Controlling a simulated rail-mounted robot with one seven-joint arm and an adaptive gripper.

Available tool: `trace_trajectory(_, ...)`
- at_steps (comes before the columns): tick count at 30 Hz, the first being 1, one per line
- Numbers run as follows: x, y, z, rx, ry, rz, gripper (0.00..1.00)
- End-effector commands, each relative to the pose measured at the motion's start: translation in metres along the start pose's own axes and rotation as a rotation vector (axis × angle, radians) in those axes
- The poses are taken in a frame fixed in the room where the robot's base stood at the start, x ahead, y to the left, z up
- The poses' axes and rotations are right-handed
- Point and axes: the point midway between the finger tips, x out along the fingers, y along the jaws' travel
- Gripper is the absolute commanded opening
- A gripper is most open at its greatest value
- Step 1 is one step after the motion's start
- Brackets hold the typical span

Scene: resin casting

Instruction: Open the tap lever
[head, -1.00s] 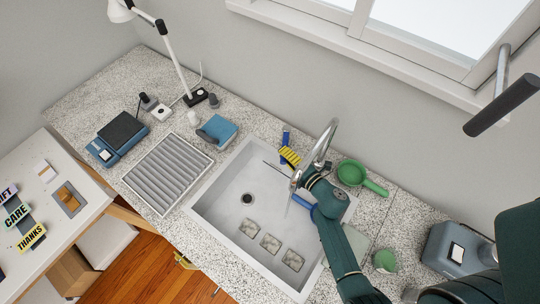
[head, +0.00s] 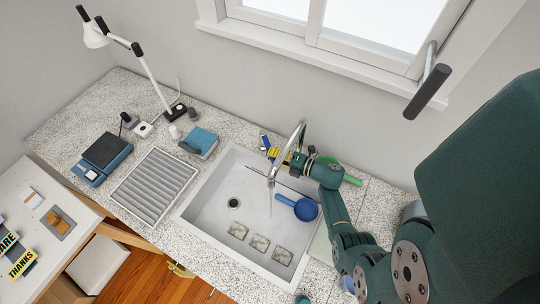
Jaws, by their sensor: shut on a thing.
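The chrome tap (head: 299,132) rises at the back of the white sink (head: 205,190), and its spout curves down over the basin. A thin pale streak, which looks like water, shows below the spout. My gripper (head: 293,160) is at the right side of the tap, close against its body. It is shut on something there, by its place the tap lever. The lever and fingertips are too small and covered to make out clearly.
A blue ladle (head: 305,208) and several pale square pieces (head: 260,242) lie in the sink. A green-handled item (head: 352,180) is partly behind my arm. A yellow-and-blue brush (head: 270,152) is left of the tap. A ribbed tray (head: 155,185) lies left of the sink.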

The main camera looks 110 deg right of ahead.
Motion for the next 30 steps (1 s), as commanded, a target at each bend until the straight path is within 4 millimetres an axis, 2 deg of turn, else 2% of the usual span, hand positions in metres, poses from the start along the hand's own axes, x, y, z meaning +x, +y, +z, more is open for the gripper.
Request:
trace_trajectory(5,0.000,-0.001,0.000,0.000,-0.002,-0.003,0.00)
trace_trajectory(6,0.000,-0.001,0.000,0.000,-0.001,-0.003,0.27)
trace_trajectory(9,0.000,-0.001,0.000,0.000,-0.001,-0.003,0.46)
trace_trajectory(10,0.000,-0.001,0.000,0.001,-0.001,-0.003,0.49)
trace_trajectory(20,-0.004,-0.001,0.000,0.001,-0.003,-0.002,0.49)
trace_trajectory(23,-0.019,-0.001,0.001,0.001,-0.007,-0.001,0.49)
trace_trajectory(30,-0.079,-0.001,0.002,0.001,-0.011,-0.002,0.49)
